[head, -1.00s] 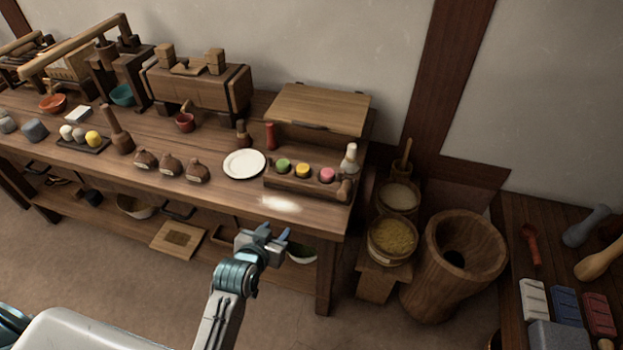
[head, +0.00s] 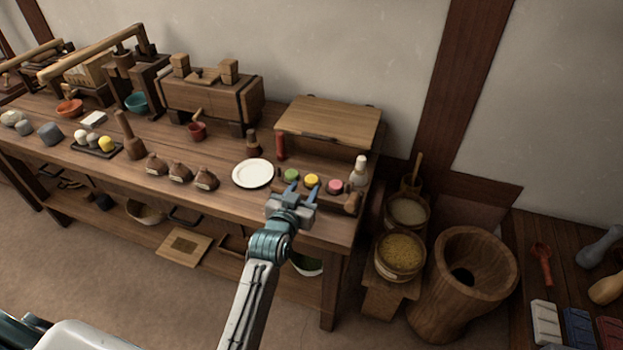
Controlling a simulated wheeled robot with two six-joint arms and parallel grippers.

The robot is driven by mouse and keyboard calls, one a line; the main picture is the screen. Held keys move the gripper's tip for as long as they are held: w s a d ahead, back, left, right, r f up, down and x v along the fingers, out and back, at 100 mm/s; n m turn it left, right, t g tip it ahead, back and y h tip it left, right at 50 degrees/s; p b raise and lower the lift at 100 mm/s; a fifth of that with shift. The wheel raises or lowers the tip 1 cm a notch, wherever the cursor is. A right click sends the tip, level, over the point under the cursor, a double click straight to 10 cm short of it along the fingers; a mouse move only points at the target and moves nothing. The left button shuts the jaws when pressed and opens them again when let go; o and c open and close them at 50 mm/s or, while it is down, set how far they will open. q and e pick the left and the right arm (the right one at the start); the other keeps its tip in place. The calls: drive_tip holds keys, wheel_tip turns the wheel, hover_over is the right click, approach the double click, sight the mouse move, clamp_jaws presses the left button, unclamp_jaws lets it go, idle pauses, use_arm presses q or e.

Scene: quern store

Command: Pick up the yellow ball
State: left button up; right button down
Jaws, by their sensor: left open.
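A round yellow thing (head: 312,181) sits between a green one (head: 291,175) and a pink one (head: 335,187) in a wooden rack (head: 284,186) at the right end of the bench. Another yellow rounded thing (head: 106,144) sits with pale ones on a small dark tray (head: 92,151) farther left. I cannot tell which is meant as the ball. My left gripper (head: 302,191) is open and empty, with its fingers pointing toward the rack. It covers part of the rack's front. My right gripper is not in view.
A white plate (head: 253,174) lies left of the rack, with several brown pouches (head: 180,171) beyond. A white-topped bottle (head: 359,170) stands at the rack's right end and a red cylinder (head: 281,146) behind it. A large wooden mortar (head: 465,280) stands right of the bench.

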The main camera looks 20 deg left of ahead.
sight(308, 190)
use_arm(q)
drive_tip(key=w, duration=0.4)
drive_tip(key=shift+w+f, duration=0.1)
drive_tip(key=shift+f, duration=0.3)
drive_tip(key=c, duration=0.7)
drive_tip(key=shift+r, duration=0.1)
